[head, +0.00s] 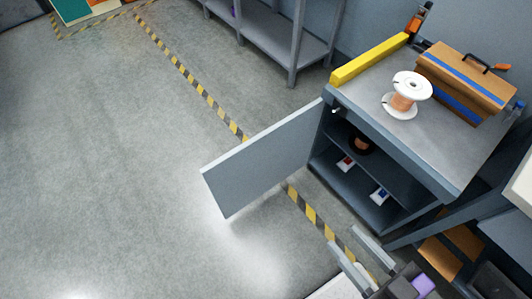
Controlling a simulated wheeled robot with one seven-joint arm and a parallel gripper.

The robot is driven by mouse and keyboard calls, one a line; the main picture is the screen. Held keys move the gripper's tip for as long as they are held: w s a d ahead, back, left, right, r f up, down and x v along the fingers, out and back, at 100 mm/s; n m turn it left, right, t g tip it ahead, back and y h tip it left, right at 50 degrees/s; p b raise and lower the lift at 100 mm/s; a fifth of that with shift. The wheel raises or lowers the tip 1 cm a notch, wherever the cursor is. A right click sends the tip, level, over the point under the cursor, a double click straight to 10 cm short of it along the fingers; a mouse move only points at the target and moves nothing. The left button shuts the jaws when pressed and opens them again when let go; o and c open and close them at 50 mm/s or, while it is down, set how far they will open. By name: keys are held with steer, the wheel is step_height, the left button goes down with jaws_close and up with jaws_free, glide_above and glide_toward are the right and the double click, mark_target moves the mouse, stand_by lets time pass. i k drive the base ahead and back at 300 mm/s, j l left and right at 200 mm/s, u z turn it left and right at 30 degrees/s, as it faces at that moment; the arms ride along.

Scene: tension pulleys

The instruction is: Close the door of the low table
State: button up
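The low table (440,150) is a grey cabinet at the right of the head view, with a shelf inside. Its flat grey door (262,160) stands wide open, swung out to the left over the floor from the cabinet's left front edge. My gripper (352,262) is at the bottom right, below and to the right of the door and in front of the cabinet. Its two grey fingers are spread apart with nothing seen between them. It is clear of the door.
A copper wire spool (405,98), a yellow bar (370,60) and a wooden box with a handle (466,82) are on the table top. Small items and a dark spool (361,144) are inside. A grey rack (280,40) stands behind. The floor at left is clear.

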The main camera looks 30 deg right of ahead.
mark_target(236, 178)
steer(key=i+j+z, duration=0.1)
steer(key=z, duration=0.4)
steer(key=j+z, duration=0.3)
steer(key=z, duration=0.2)
steer(key=i+j+z, duration=0.1)
steer(key=j+z, duration=0.15)
steer(key=z, duration=0.25)
steer(key=j+z, duration=0.1)
steer(key=j, duration=0.35)
steer(key=j+z, duration=0.1)
steer(key=j, duration=0.3)
steer(key=k+j+z, duration=0.15)
steer(key=j, duration=0.3)
steer(key=j+z, duration=0.1)
steer(key=j, duration=0.35)
steer(key=k+j+z, duration=0.1)
steer(key=j, duration=0.3)
steer(key=k+j+z, duration=0.1)
steer(key=j, duration=0.3)
steer(key=k+j+z, duration=0.1)
steer(key=j, duration=0.3)
steer(key=k+j, duration=0.1)
steer(key=j, duration=0.25)
steer(key=k+j, duration=0.15)
steer(key=j, duration=0.2)
